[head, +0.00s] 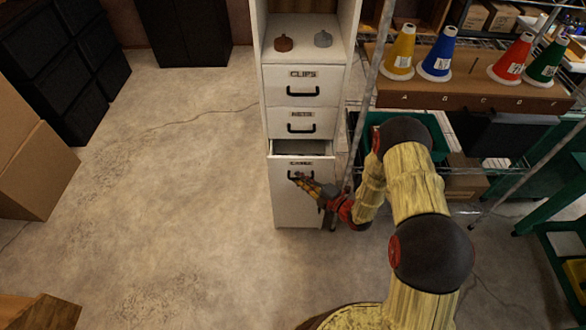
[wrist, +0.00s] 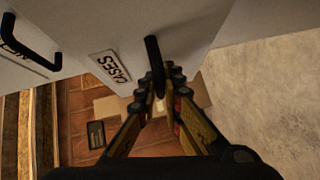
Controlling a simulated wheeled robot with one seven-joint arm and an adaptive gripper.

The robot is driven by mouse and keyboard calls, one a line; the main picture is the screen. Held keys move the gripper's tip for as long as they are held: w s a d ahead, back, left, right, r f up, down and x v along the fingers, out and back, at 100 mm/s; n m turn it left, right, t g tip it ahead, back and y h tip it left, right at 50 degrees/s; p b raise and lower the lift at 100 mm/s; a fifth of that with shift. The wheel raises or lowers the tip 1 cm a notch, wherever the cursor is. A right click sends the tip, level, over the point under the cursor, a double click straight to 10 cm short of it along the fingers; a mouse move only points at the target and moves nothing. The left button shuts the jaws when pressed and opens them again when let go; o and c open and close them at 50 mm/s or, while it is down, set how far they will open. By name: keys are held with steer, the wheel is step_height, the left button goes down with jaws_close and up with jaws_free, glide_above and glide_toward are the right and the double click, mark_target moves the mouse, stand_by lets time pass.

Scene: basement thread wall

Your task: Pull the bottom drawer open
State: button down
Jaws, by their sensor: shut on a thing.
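The white cabinet (head: 268,125) has drawers labelled CLIPS, NETS and CASES. The bottom drawer (head: 298,208) is the CASES one. It stands partly open, its front pulled out from the cabinet, with a gap into its inside showing above the front. Its black handle (head: 309,176) is partly hidden by my gripper (head: 298,180). In the wrist view the handle (wrist: 154,62) runs down between the fingertips of my gripper (wrist: 160,84), which is shut on it. The CASES label (wrist: 110,66) is beside the handle.
The CLIPS drawer (head: 300,78) and NETS drawer (head: 299,115) are closed. A wire rack with coloured thread cones (head: 438,55) stands to the right, its post close to my arm. Cardboard boxes (head: 30,165) stand far left.

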steer(key=s+p, duration=0.3)
steer(key=s, duration=1.2)
steer(key=shift+a, duration=0.25)
steer(key=shift+s, duration=0.1)
steer(key=c, duration=2)
jaws_free()
steer(key=shift+o, duration=0.4)
steer(key=shift+p, duration=0.3)
steer(key=v, duration=1.2)
steer(key=shift+f, duration=0.1)
